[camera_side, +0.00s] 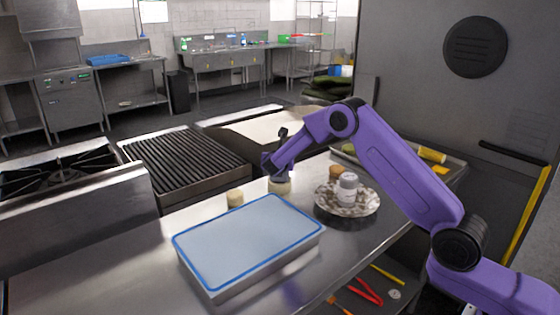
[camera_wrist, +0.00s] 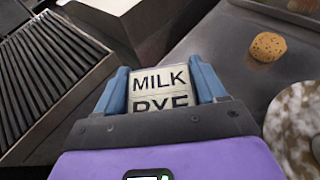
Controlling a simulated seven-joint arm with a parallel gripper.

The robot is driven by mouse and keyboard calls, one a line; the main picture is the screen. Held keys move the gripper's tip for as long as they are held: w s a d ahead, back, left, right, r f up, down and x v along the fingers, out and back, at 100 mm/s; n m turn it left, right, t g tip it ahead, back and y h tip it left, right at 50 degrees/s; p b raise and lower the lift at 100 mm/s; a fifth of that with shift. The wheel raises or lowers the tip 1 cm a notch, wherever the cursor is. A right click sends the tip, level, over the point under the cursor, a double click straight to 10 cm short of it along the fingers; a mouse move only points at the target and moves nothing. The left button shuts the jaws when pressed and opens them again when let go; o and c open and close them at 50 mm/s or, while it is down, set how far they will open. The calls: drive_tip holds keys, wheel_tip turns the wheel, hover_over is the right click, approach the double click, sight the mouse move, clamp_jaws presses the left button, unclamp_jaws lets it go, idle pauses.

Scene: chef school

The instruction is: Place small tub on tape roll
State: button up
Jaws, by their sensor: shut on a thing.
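My gripper (camera_wrist: 162,90) is shut on a pale thing with a label reading "MILK RYE", which I take to be the small tub (camera_wrist: 161,86). In the side view my gripper (camera_side: 277,172) points down over the steel counter, with the pale tub (camera_side: 281,187) low between its fingers. I cannot tell whether the tub touches the counter. A short cream cylinder (camera_side: 235,198) stands left of it, behind the blue-edged box; it may be the tape roll, but no hole shows. It is not visible in the wrist view.
A blue-edged pale box (camera_side: 248,240) fills the front counter. A speckled plate (camera_side: 347,211) at the right holds a white jar with a grey lid (camera_side: 348,190). A brown lump (camera_side: 336,172) sits behind it. A ribbed grill (camera_side: 185,158) borders the counter's far side.

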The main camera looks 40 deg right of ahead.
drive_tip(key=shift+f, duration=0.15)
drive_tip(key=o, duration=1.2)
drive_tip(key=shift+f, duration=0.1)
drive_tip(key=shift+r, duration=0.25)
drive_tip(key=v, duration=1.2)
drive_tip(key=shift+f, duration=0.2)
drive_tip(key=shift+s, duration=0.15)
